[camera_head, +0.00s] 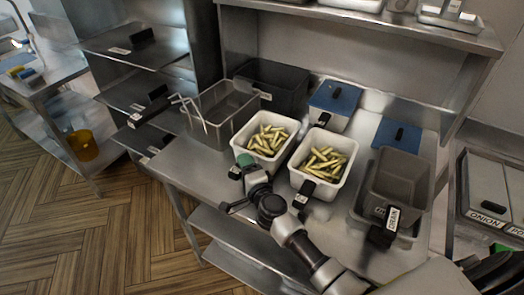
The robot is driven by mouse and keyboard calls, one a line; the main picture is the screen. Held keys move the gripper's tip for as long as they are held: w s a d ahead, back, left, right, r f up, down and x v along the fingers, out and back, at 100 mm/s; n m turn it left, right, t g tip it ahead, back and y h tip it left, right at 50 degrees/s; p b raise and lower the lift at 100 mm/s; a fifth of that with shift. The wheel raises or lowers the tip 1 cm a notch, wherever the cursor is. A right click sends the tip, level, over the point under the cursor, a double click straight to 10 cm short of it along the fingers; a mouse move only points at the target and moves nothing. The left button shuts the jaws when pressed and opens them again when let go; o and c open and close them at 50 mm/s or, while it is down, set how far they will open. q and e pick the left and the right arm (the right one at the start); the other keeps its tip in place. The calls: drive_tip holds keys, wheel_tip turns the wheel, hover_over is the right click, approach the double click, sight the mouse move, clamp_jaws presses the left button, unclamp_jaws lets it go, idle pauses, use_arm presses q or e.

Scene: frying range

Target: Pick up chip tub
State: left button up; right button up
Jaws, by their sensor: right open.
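Two white tubs of yellow chips stand on the steel counter: a left chip tub (240,146) and a right chip tub (346,181). Each seems to have a dark labelled handle at its front. My right arm reaches in from the lower right, with its open gripper (236,190) at the counter's front edge, just in front of the left chip tub. The wrist hides part of that tub's front and handle area. I cannot tell whether a finger touches the handle. My left gripper is not in view.
A wire-handled fry basket (222,108) and a dark bin (290,88) stand behind the left tub. Blue-lidded containers (335,97) stand behind the right tub. A grey drain basket (398,180) crowds the right. An upper shelf (400,27) overhangs the back.

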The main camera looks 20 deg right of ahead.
drive_tip(key=shift+w, duration=0.3)
drive_tip(key=shift+r, duration=0.1)
clamp_jaws()
